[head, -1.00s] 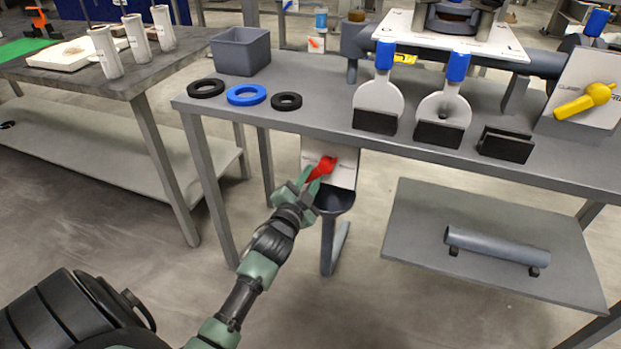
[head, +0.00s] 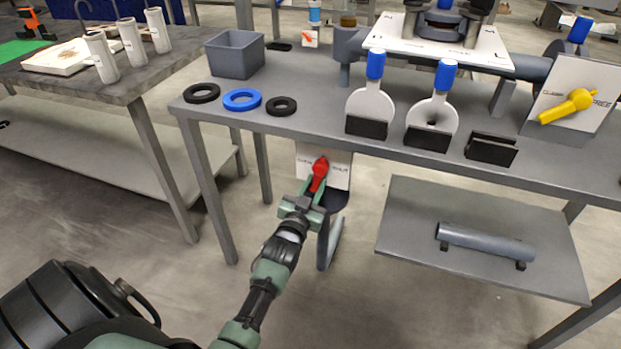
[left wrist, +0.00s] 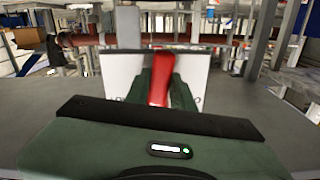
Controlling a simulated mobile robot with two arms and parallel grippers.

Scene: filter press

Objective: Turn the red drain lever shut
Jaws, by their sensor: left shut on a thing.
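The red drain lever (head: 319,172) sits in front of a white label plate (head: 338,170) under the front edge of the grey bench. In the head view it stands nearly upright, leaning a little to the right at its top. My left gripper (head: 313,187) is shut on the lever's lower part, its green fingers on either side. In the left wrist view the lever (left wrist: 161,78) rises between my left fingers (left wrist: 160,92), in front of the white plate (left wrist: 120,72). Part of the plate's lettering is hidden. My right gripper is not in view.
A dark funnel (head: 336,200) hangs just below the plate, partly behind my gripper. The bench (head: 300,122) overhangs the lever. A lower shelf (head: 400,235) with a grey pipe (head: 485,243) is to the right. Floor in front is open.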

